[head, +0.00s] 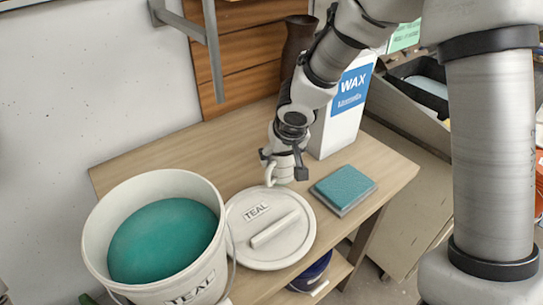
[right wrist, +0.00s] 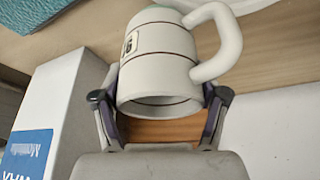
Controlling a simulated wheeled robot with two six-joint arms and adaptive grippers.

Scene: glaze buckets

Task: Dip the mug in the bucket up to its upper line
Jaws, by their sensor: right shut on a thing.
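The white mug (right wrist: 160,60) is between the fingers of my right gripper (right wrist: 163,98), which is shut on it. In the right wrist view its open end faces the gripper, its handle (right wrist: 222,40) is on the right, and two dark lines circle its body. In the head view the mug (head: 283,174) is small and partly hidden by my right gripper (head: 286,163), above the table behind the lid. The white bucket (head: 98,232), labelled TEAL and filled with teal glaze (head: 163,241), stands at the left, apart from the mug. My left gripper is not in view.
A white TEAL lid (head: 285,247) with a bar handle lies right of the bucket. A teal sponge block (head: 343,187) and white WAX container (head: 345,110) stand to the right. A brown vase (head: 297,42) is at the back. A blue bucket (head: 312,272) sits below the table (head: 135,165).

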